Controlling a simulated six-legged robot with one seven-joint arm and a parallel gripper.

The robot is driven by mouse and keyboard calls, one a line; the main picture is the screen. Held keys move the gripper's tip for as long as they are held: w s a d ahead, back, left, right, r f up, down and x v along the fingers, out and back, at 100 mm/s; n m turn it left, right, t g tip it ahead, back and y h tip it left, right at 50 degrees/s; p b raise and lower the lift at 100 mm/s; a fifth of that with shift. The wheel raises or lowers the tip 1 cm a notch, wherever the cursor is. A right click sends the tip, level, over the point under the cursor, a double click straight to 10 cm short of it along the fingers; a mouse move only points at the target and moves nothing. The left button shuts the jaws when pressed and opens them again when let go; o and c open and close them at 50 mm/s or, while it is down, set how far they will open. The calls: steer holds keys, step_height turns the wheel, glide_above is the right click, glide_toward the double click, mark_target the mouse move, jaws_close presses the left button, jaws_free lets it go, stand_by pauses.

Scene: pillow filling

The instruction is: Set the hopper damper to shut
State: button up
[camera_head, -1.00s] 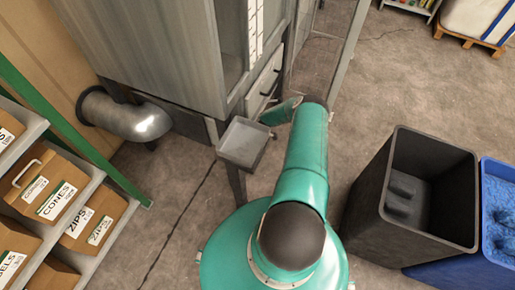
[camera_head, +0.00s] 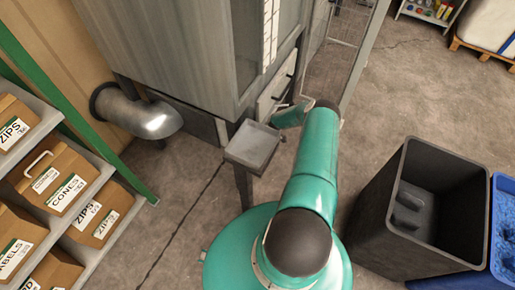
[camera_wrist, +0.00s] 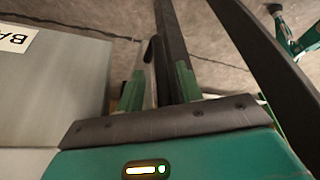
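The hopper (camera_head: 170,50) is a tall grey metal cabinet at the upper left of the head view, with a window and a white marked strip on its front. A pale panel with dark handles (camera_head: 275,92) is low on its right face; I cannot tell whether this is the damper or how it is set. My gripper (camera_wrist: 161,85) shows in the wrist view with its two green fingers apart. A dark, rod-like handle (camera_wrist: 149,50) appears between or beyond the fingers; contact cannot be made out. In the head view my arm hides the fingertips.
A small grey tray (camera_head: 252,147) juts from the hopper near my arm. A bent metal duct (camera_head: 150,119) is at the left. Shelves of labelled boxes (camera_head: 65,192) stand at the lower left. A black bin (camera_head: 365,220) and a blue bin (camera_head: 503,225) stand right.

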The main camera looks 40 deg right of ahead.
steer(key=v, duration=1.2)
steer(key=shift+r, duration=0.4)
steer(key=shift+r, duration=0.1)
steer(key=a+r+m+g+h, duration=0.15)
steer(key=a+r, duration=0.25)
steer(key=r, duration=1.1)
steer(key=a+r+m+g+h, duration=0.1)
steer(key=a+r+m+h, duration=0.25)
steer(key=r, duration=1.15)
steer(key=s+a+r+m+t, duration=0.1)
steer(key=s+a+r+m, duration=0.1)
steer(key=a+r, duration=0.5)
steer(key=s+a+r+m+t, duration=0.15)
steer(key=a+r, duration=0.35)
steer(key=r, duration=0.5)
steer(key=s+a+r+m+t, duration=0.1)
steer(key=s+a+r, duration=0.4)
steer(key=s+a, duration=0.2)
steer(key=s+a+r+m+t+y, duration=0.1)
steer(key=s+a+r, duration=0.3)
steer(key=s+a, duration=0.4)
steer(key=shift+s+r+m+t, duration=0.4)
steer(key=shift+s+m+t, duration=0.05)
steer(key=shift+t, duration=0.15)
steer(key=shift+a, duration=0.2)
